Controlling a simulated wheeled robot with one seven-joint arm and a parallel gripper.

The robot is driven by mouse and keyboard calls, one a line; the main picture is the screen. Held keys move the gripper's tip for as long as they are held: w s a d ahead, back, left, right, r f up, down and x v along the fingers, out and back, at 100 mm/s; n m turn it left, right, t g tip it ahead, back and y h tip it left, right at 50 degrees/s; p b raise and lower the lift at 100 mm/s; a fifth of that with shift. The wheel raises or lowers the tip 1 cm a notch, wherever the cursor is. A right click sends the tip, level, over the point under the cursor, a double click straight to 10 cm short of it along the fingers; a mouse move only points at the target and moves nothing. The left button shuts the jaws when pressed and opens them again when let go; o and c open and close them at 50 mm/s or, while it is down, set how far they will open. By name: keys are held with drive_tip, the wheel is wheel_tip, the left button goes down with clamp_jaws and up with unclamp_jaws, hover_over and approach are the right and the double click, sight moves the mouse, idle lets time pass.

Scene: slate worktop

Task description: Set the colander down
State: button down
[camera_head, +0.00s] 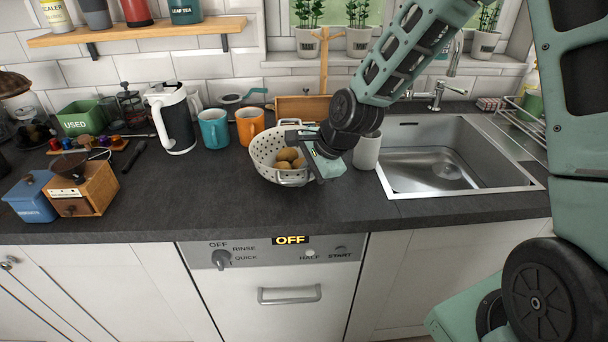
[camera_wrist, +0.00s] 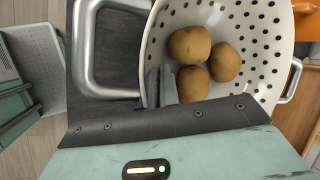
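The white perforated colander (camera_head: 262,158) is upright near the middle of the worktop, with several brown potatoes (camera_head: 288,157) in it. The wrist view shows the colander (camera_wrist: 262,28) from above, with a metal handle at each side and three potatoes (camera_wrist: 190,44) together inside. My gripper (camera_head: 318,160) is at its right front side. In the wrist view the fingers (camera_wrist: 160,86) are close together at the rim beside the nearer handle, and look shut on it. The colander's underside is hidden, so I cannot tell whether it touches the worktop.
An orange mug (camera_head: 249,125) and a blue mug (camera_head: 213,129) stand behind left. A grey cup (camera_head: 367,152) stands close on the right, before the sink (camera_head: 440,165). The dark worktop (camera_head: 190,195) is clear to the left front. A coffee grinder (camera_head: 85,187) stands far left.

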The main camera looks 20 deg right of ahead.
drive_tip(key=shift+f, duration=0.1)
drive_tip(key=c, duration=1.6)
unclamp_jaws()
drive_tip(key=shift+c, duration=0.2)
drive_tip(key=p+v, duration=0.2)
drive_tip(key=v, duration=1)
drive_tip(key=s+a+n+g+h, duration=0.1)
drive_tip(key=s+a+n, duration=0.2)
drive_tip(key=s+n, duration=0.5)
drive_tip(key=s+a+n+g+h, duration=0.1)
drive_tip(key=s+a+n, duration=0.3)
drive_tip(key=s+n, duration=0.4)
drive_tip(key=s+a+r+n+g+h, duration=0.1)
drive_tip(key=s+a+n, duration=0.3)
drive_tip(key=s+n, duration=0.4)
drive_tip(key=shift+a+g, duration=0.2)
drive_tip(key=shift+g, duration=0.6)
drive_tip(key=shift+r, duration=0.15)
